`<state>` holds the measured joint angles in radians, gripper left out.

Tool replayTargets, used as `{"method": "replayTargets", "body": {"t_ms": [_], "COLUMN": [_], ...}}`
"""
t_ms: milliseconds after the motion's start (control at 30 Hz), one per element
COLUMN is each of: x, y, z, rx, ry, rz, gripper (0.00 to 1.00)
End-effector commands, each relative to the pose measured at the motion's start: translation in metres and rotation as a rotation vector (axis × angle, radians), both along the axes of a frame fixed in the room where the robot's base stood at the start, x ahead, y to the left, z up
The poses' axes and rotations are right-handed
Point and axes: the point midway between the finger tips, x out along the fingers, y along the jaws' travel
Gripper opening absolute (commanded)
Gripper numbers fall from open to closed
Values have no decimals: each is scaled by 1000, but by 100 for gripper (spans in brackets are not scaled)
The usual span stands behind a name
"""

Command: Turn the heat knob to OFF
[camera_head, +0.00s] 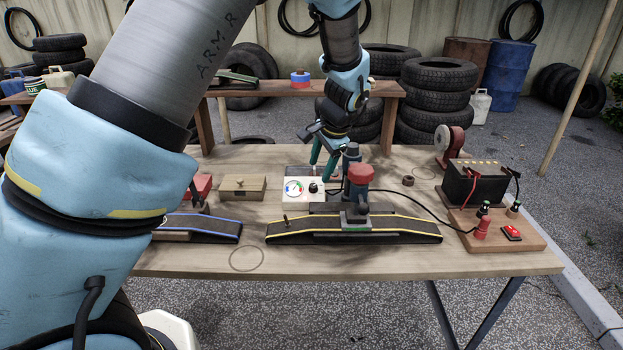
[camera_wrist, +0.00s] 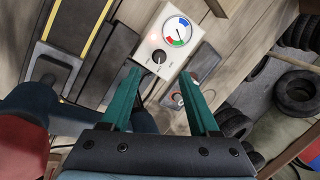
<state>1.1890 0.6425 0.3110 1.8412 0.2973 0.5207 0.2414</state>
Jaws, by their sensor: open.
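The heat knob (camera_wrist: 159,56) is a round black knob on a white control box (camera_wrist: 153,40) with a coloured dial (camera_wrist: 177,31) beside it. In the head view the knob (camera_head: 313,188) sits on the right part of the box (camera_head: 296,197), with the dial (camera_head: 293,188) to its left. My gripper (camera_wrist: 162,85) has two green fingers, spread apart and empty. In the head view my gripper (camera_head: 322,168) is above and behind the box, its fingers pointing down near the knob. I cannot tell the knob's setting.
A red-topped device (camera_head: 360,180) stands close right of the box. A strip with yellow edging (camera_head: 400,232) lies in front. A wooden box (camera_head: 237,188) is to the left. A battery (camera_head: 474,184) with cables stands at the right.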

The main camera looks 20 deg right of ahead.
Motion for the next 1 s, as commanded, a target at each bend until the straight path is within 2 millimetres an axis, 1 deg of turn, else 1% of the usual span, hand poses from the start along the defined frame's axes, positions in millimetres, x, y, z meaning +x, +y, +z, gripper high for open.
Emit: {"method": "replayTargets", "body": {"t_ms": [100, 200, 333, 500, 767, 800, 1000], "x": [9, 15, 21, 25, 26, 26, 26], "y": [3, 3, 4, 4, 4, 4, 4], "z": [-21, -37, -53, -63, -65, -65, -65], "rx": [4, 2, 1, -1, -2, -2, -2], "ry": [2, 1, 1, 1, 0, 0, 0], "rz": [3, 2, 3, 2, 1, 1, 1], "gripper": [62, 62, 62, 62, 62, 60, 38]}}
